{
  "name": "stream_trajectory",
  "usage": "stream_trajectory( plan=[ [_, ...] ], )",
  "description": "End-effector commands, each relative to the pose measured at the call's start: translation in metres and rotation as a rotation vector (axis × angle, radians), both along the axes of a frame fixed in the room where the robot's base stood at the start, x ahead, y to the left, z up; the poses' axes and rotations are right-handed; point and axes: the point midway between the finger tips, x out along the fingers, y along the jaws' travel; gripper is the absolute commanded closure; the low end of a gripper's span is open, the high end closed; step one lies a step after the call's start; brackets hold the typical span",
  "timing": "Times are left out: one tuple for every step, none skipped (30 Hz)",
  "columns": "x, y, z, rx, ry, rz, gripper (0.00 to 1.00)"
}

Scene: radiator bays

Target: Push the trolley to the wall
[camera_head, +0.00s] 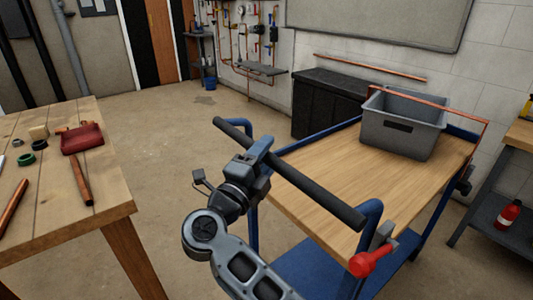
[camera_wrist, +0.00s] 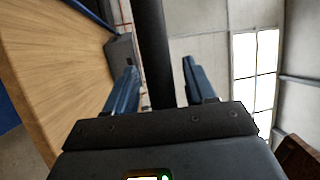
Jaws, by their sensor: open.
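The trolley (camera_head: 330,185) has a wooden top, a blue frame and a lower blue shelf. Its black push bar (camera_head: 320,195) runs across the near end. In the head view my gripper (camera_head: 262,155) is at the bar, left of its middle. In the wrist view the bar (camera_wrist: 152,50) passes between the two blue fingers of my gripper (camera_wrist: 160,70), which are apart with gaps beside it. A grey bin (camera_head: 405,125) sits on the trolley's far end. The pale block wall (camera_head: 485,70) rises behind the trolley.
A black cabinet (camera_head: 325,100) is against the wall beyond the trolley. A shelf unit (camera_head: 490,215) with a red bottle (camera_head: 508,213) stands right. Floor (camera_head: 185,140) is clear between bench and trolley.

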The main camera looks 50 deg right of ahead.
Motion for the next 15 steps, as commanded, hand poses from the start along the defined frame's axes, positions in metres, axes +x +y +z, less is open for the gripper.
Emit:
stream_trajectory(
  plan=[
    [0.0002, -0.0021, 0.0006, 0.000, 0.000, 0.000, 0.45],
    [0.0003, -0.0028, 0.0006, 0.000, 0.000, 0.000, 0.45],
    [0.0005, -0.0034, 0.0006, 0.000, 0.000, 0.001, 0.45],
    [0.0005, -0.0036, 0.0007, 0.000, 0.000, 0.001, 0.45],
    [0.0006, -0.0036, 0.0006, 0.000, 0.000, 0.001, 0.45],
    [0.0006, -0.0036, 0.0006, 0.000, 0.000, 0.001, 0.45],
    [0.0006, -0.0035, 0.0005, 0.000, 0.000, 0.001, 0.45],
    [0.0006, -0.0035, 0.0005, 0.000, 0.000, 0.001, 0.45],
    [0.0005, -0.0034, 0.0005, -0.001, 0.000, 0.001, 0.45],
    [0.0005, -0.0034, 0.0005, -0.001, 0.000, 0.001, 0.47],
    [0.0005, -0.0034, 0.0005, -0.001, 0.000, 0.001, 0.50],
    [0.0005, -0.0033, 0.0006, -0.001, 0.000, 0.001, 0.54],
    [0.0005, -0.0033, 0.0006, -0.001, 0.000, 0.001, 0.57],
    [0.0005, -0.0033, 0.0006, -0.001, 0.000, 0.001, 0.60],
    [0.0005, -0.0033, 0.0006, -0.001, 0.000, 0.001, 0.64]
  ],
)
